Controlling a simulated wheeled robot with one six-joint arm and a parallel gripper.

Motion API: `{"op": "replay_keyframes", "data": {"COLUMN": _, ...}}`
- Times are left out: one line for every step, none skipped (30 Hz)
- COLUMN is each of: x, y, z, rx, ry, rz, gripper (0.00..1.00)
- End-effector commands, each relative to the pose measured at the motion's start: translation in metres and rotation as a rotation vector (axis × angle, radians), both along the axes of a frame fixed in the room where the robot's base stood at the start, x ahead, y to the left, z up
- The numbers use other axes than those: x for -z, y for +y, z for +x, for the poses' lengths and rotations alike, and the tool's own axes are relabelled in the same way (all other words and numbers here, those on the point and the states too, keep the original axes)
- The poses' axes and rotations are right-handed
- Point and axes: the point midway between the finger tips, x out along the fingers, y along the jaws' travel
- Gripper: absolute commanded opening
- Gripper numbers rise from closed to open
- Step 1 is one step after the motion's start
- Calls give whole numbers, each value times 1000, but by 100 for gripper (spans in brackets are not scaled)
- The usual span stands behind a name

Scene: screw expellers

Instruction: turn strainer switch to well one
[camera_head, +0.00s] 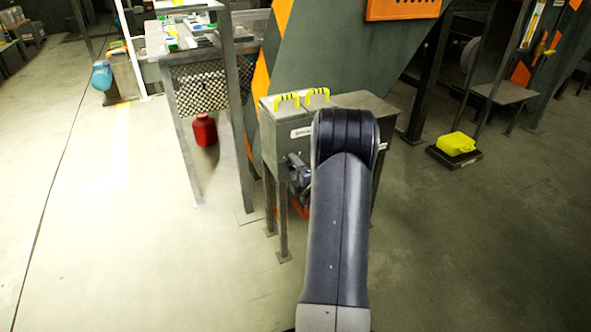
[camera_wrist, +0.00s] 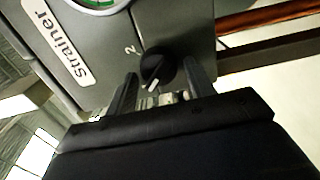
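In the wrist view a round black strainer switch (camera_wrist: 155,68) sits on the grey face of the strainer box. A white pointer mark shows on its lower edge, toward the gripper. A "2" is printed at its upper left; no "1" is visible. My gripper (camera_wrist: 161,72) is open, with one finger on each side of the switch and small gaps between. I cannot tell how deep the fingertips reach. In the head view the strainer box (camera_head: 285,148) stands on legs, and my gripper (camera_head: 296,172) is at its front, partly hidden by my arm.
The box has a "Strainer" label (camera_wrist: 68,45), a gauge (camera_wrist: 98,3) and yellow handles (camera_head: 287,99) on its lid. A red container (camera_head: 204,130) is under the table to the left. A yellow object (camera_head: 456,143) lies at right. The floor in front is clear.

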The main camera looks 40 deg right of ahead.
Motion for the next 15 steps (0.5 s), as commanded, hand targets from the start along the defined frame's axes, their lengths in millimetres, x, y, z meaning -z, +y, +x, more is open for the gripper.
{"op": "replay_keyframes", "data": {"x": 0, "y": 0, "z": 0, "rx": 0, "ry": 0, "rz": 1, "gripper": 55}}
{"op": "replay_keyframes", "data": {"x": 0, "y": 0, "z": 0, "rx": 1, "ry": 0, "rz": 1, "gripper": 58}}
{"op": "replay_keyframes", "data": {"x": 0, "y": 0, "z": 0, "rx": 1, "ry": 0, "rz": 1, "gripper": 60}}
{"op": "replay_keyframes", "data": {"x": 0, "y": 0, "z": 0, "rx": 1, "ry": 0, "rz": 1, "gripper": 60}}
{"op": "replay_keyframes", "data": {"x": 0, "y": 0, "z": 0, "rx": 1, "ry": 0, "rz": 1, "gripper": 60}}
{"op": "replay_keyframes", "data": {"x": 0, "y": 0, "z": 0, "rx": 1, "ry": 0, "rz": 1, "gripper": 60}}
{"op": "replay_keyframes", "data": {"x": 0, "y": 0, "z": 0, "rx": 1, "ry": 0, "rz": 1, "gripper": 60}}
{"op": "replay_keyframes", "data": {"x": 0, "y": 0, "z": 0, "rx": 1, "ry": 0, "rz": 1, "gripper": 60}}
{"op": "replay_keyframes", "data": {"x": 0, "y": 0, "z": -1, "rx": 1, "ry": 0, "rz": 1, "gripper": 60}}
{"op": "replay_keyframes", "data": {"x": 0, "y": 0, "z": -2, "rx": 1, "ry": 0, "rz": 1, "gripper": 60}}
{"op": "replay_keyframes", "data": {"x": 0, "y": 0, "z": -3, "rx": 2, "ry": 0, "rz": 2, "gripper": 60}}
{"op": "replay_keyframes", "data": {"x": -1, "y": 0, "z": -6, "rx": 2, "ry": 0, "rz": 2, "gripper": 60}}
{"op": "replay_keyframes", "data": {"x": -1, "y": 1, "z": -9, "rx": 3, "ry": 1, "rz": 2, "gripper": 60}}
{"op": "replay_keyframes", "data": {"x": -1, "y": 1, "z": -13, "rx": 4, "ry": 1, "rz": 3, "gripper": 60}}
{"op": "replay_keyframes", "data": {"x": -2, "y": 3, "z": -18, "rx": 4, "ry": 1, "rz": 3, "gripper": 60}}
